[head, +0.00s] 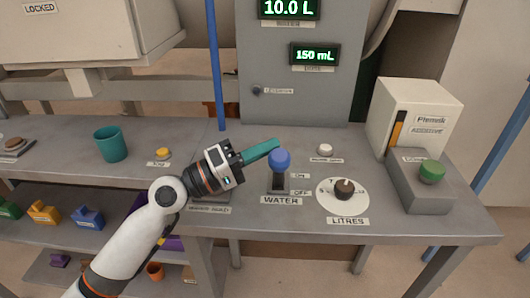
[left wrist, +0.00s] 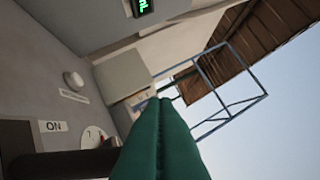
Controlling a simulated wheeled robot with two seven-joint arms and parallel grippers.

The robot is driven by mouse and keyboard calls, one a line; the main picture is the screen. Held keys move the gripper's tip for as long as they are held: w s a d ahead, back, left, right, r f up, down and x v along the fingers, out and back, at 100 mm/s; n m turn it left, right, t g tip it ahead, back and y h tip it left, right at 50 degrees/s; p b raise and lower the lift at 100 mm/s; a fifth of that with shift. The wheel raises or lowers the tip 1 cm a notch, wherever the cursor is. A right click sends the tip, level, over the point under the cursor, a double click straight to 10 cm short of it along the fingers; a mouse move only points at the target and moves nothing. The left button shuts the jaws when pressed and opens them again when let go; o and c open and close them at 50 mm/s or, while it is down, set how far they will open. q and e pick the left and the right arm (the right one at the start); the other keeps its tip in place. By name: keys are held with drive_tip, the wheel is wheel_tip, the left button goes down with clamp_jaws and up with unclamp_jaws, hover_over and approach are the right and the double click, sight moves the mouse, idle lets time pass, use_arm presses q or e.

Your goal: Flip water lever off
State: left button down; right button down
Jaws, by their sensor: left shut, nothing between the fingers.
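The water lever has a blue ball knob (head: 280,159) on a dark stem and stands on the grey table above the "WATER" label. "ON" and "OFF" labels sit at its right side, ON farther back and OFF nearer. My left gripper (head: 276,144) has teal fingers, shut and empty, with the tips just behind and left of the knob in the head view. Whether they touch the knob I cannot tell. In the left wrist view the shut fingers (left wrist: 160,140) fill the bottom middle, and a dark bar and the "ON" label (left wrist: 54,127) show at left. My right gripper is not in view.
A "LITRES" dial (head: 343,194) is right of the lever. A white button (head: 325,149) lies behind it. A green button (head: 431,171) on a grey box stands at right. A teal cup (head: 110,145) and yellow button (head: 162,153) are at left. Displays read 10.0 L and 150 mL.

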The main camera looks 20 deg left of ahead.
use_arm(q)
drive_tip(key=shift+s+d+f, duration=0.15)
drive_tip(key=shift+s, duration=0.15)
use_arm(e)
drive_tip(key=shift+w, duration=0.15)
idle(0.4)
